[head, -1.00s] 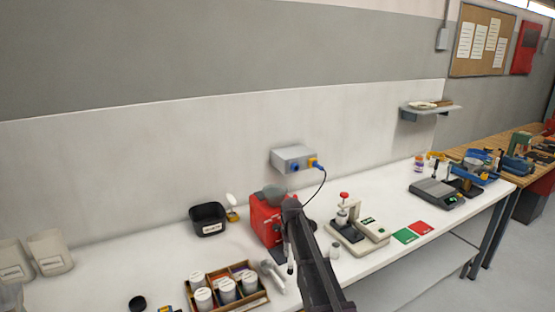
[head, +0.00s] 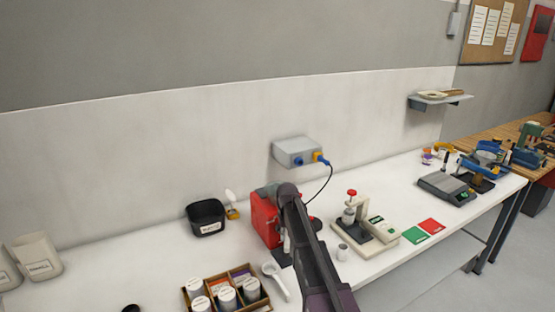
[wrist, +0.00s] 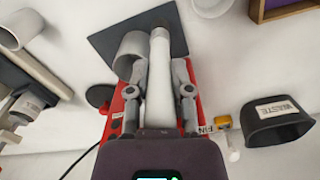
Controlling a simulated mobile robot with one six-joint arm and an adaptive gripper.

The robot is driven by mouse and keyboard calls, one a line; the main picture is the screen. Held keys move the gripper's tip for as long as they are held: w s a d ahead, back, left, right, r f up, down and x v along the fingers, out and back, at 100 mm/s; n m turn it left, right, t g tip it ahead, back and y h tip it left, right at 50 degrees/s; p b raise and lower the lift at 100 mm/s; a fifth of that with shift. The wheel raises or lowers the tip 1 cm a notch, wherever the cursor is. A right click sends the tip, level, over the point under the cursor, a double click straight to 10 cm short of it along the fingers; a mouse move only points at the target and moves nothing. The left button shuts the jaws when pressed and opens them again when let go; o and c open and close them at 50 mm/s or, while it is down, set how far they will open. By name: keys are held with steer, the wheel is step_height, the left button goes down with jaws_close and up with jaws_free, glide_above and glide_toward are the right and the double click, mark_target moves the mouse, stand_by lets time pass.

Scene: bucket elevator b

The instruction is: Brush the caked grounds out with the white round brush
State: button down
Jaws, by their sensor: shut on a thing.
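My gripper (wrist: 160,95) is shut on a white rod-shaped thing, which looks like the white round brush (wrist: 160,75). Its far end, with a greyish tip, lies beside a grey round tube (wrist: 130,50) in the wrist view; I cannot tell if they touch. The red machine (wrist: 115,118) is behind my fingers, with a dark square plate (wrist: 108,40) at its foot. In the head view the red machine (head: 262,215) is partly behind my arm, and my gripper is mostly hidden there. No caked grounds can be made out.
A black waste bin (head: 206,218) stands left of the machine, with a yellow and white item (head: 232,205) beside it. A compartment tray of jars (head: 262,303) and a white scoop-like tool (head: 277,281) are in front.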

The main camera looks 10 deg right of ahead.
steer(key=shift+d, duration=0.2)
steer(key=shift+r, duration=0.1)
